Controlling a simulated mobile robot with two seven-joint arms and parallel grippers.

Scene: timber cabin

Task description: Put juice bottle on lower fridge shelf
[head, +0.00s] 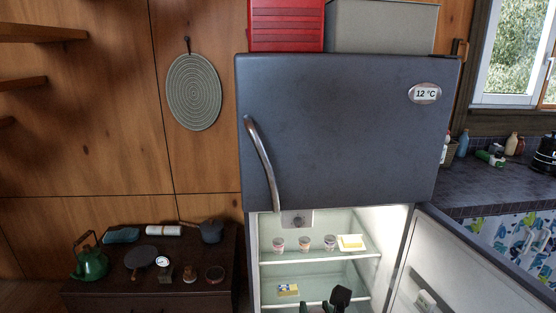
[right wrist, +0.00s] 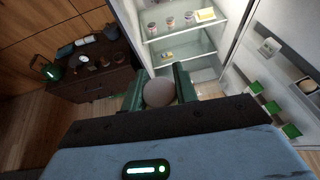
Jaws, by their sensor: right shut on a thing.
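The fridge (head: 345,135) stands with its lower door (head: 450,270) open to the right. Its lower shelf (head: 268,303) carries a yellow packet (head: 288,290) at the left; the rest of what shows of it looks bare. My right gripper (head: 315,307) is at the bottom edge of the head view, in front of the fridge opening. In the right wrist view its green fingers are shut on a round, pale brown thing (right wrist: 160,93), apparently the juice bottle seen end-on. Most of the bottle is hidden. My left gripper is not in view.
The upper shelf (head: 320,257) holds several small cups and a yellow block on a dish. A dark cabinet (head: 150,295) with a green kettle (head: 90,260) stands left of the fridge. A dark counter (head: 490,190) lies to the right. The open door bounds the right side.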

